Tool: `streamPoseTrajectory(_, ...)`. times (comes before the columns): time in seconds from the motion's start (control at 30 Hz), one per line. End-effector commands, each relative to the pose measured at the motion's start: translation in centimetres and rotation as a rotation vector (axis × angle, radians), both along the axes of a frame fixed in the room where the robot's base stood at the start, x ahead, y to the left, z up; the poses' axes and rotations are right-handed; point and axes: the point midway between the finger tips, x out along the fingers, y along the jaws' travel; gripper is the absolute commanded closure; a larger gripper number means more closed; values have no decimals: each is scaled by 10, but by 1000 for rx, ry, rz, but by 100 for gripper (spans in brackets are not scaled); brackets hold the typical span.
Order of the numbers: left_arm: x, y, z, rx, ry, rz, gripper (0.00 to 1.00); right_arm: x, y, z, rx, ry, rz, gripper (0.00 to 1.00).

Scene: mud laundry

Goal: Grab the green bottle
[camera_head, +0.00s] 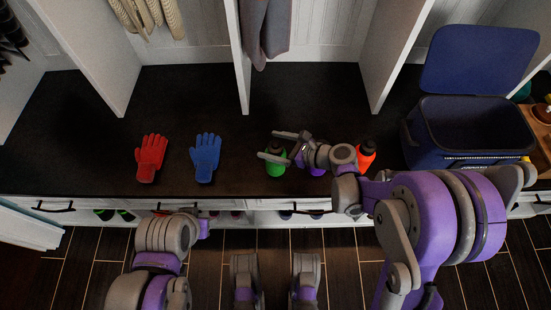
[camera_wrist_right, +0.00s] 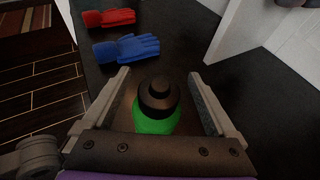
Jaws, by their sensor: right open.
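The green bottle (camera_head: 275,164) with a black cap stands on the dark bench top, partly covered by my right gripper (camera_head: 276,146) in the head view. In the right wrist view the green bottle (camera_wrist_right: 157,106) is upright between the two open fingers of my right gripper (camera_wrist_right: 160,95). A gap shows on each side of the cap; the lower body is hidden by the gripper's palm. My left arm (camera_head: 165,240) is at the lower left of the head view, low in front of the bench; its fingers cannot be made out.
An orange bottle (camera_head: 366,155) stands just right of my right gripper. A red glove (camera_head: 151,158) and a blue glove (camera_head: 205,157) lie to the left. An open blue cooler (camera_head: 470,130) is at the right. White dividers (camera_head: 238,60) rise behind; the bench's left part is clear.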

Motion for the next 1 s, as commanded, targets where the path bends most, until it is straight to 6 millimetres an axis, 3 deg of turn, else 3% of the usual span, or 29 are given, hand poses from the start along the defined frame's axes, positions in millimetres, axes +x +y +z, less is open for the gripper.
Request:
streamPoseTrajectory(0.13,1,0,-6,0,2,0,50,9,17,-9,1,0,2,8)
streamPoseTrajectory(0.37,1,0,-5,0,2,0,50,11,18,-9,0,0,1,8)
streamPoseTrajectory(0.87,1,0,-5,0,2,0,50,10,18,-9,0,0,0,98)
streamPoseTrajectory(1.0,1,0,-5,0,2,0,50,10,18,-9,0,0,0,100)
